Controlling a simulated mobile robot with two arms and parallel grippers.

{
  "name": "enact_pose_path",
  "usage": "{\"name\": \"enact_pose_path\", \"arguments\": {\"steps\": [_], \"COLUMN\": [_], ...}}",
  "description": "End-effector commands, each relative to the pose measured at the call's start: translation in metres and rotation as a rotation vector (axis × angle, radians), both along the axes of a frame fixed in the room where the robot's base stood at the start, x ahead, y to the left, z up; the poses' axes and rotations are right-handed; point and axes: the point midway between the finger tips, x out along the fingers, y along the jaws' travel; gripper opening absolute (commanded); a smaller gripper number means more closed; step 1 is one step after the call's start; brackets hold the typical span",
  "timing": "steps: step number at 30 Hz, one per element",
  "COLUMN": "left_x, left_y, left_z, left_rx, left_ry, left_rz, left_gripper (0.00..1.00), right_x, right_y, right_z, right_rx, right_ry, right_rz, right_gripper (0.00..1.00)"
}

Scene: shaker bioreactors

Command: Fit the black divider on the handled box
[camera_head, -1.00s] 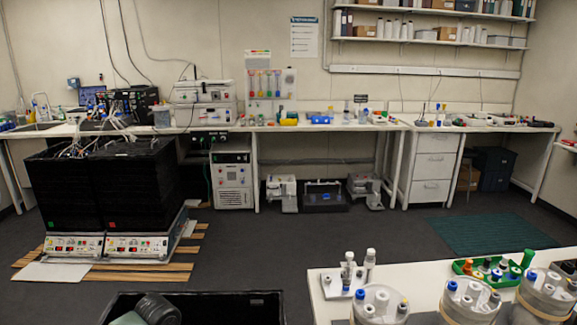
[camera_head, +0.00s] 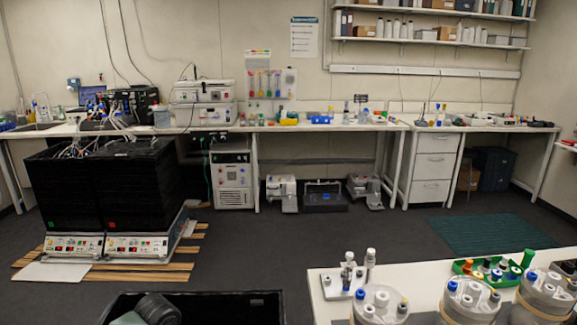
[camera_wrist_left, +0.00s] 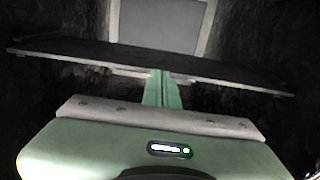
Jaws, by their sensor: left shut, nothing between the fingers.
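A black open box (camera_head: 215,298) with a handle slot in its rim stands at the bottom edge of the head view; its lower part is cut off. My dark and green left arm shows inside its rim outline, with the fingertips hidden. In the left wrist view my green left gripper (camera_wrist_left: 162,86) has its fingers together and empty. A dark flat panel (camera_wrist_left: 90,52), perhaps the black divider, spans the view crosswise at the fingertips. I cannot tell whether they touch. My right gripper is not in view.
A white table (camera_head: 325,311) with several capped vessels and a green tray (camera_head: 467,268) stands at the lower right. Dark stacked units (camera_head: 110,190) stand at the left on wooden slats. The middle floor is clear. A grey panel (camera_wrist_left: 163,22) lies beyond the dark panel.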

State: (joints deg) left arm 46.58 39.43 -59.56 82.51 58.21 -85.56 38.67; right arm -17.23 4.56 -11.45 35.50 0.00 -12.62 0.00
Motion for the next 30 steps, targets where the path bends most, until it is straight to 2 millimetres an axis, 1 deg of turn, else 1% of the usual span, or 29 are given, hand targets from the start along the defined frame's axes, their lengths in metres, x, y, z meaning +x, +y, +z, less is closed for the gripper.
{"name": "enact_pose_path", "arguments": {"steps": [14, 30], "left_x": [0.000, 0.000], "left_y": [0.000, 0.000], "left_z": [0.000, -0.011], "left_rx": [0.000, 0.000], "left_ry": [0.000, 0.001], "left_rz": [0.000, 0.000], "left_gripper": [0.00, 0.00], "right_x": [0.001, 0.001], "right_y": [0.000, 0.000], "right_z": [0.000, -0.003], "right_rx": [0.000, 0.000], "right_ry": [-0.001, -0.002], "right_rz": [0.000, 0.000], "right_gripper": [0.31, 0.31]}}
